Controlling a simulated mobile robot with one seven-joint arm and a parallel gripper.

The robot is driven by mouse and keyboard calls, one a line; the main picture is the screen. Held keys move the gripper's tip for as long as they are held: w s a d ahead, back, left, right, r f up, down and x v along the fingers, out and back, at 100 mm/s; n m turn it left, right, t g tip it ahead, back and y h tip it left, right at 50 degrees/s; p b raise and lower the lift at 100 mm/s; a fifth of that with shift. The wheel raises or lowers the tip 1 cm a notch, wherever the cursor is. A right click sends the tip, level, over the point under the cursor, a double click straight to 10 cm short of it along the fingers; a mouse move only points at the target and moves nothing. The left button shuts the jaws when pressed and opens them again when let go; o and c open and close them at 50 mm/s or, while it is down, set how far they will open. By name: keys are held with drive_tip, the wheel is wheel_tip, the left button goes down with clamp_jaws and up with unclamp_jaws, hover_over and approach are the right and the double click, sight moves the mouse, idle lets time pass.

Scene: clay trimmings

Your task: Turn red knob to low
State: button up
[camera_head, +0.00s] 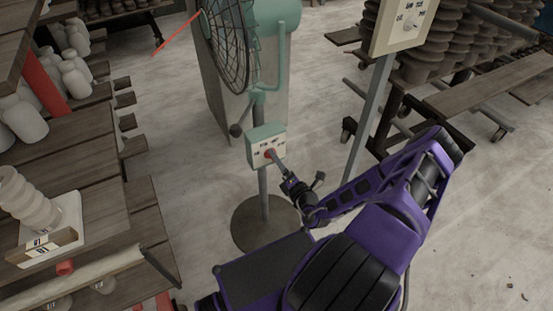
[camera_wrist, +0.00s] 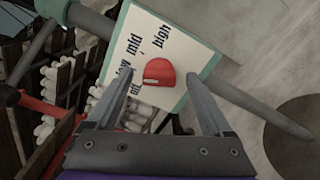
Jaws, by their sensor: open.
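The red knob (camera_wrist: 160,70) sits on the pale front plate (camera_wrist: 185,45) of the fan's green control box (camera_head: 258,138). In the wrist view the words "mid" and "high" show on the plate; two more words at its left are partly hidden by a finger. A pale mark shows on the knob's lower left part; I cannot tell for certain which word it points at. My gripper (camera_wrist: 160,78) is open, its two fingers on either side of the knob. I cannot tell whether they touch it. In the head view my gripper (camera_head: 277,159) is at the box front, partly covering the knob.
The fan (camera_head: 228,40) stands on a pole with a round base (camera_head: 262,222). Another panel with a dial (camera_head: 405,25) is on a post at the upper right. Shelves with pottery (camera_head: 70,140) are at the left, and racks at the upper right.

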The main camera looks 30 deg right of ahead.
drive_tip(key=s, duration=1.6)
drive_tip(key=shift+s+d+p, duration=0.15)
drive_tip(key=shift+d+p, duration=0.1)
drive_tip(key=shift+p, duration=0.15)
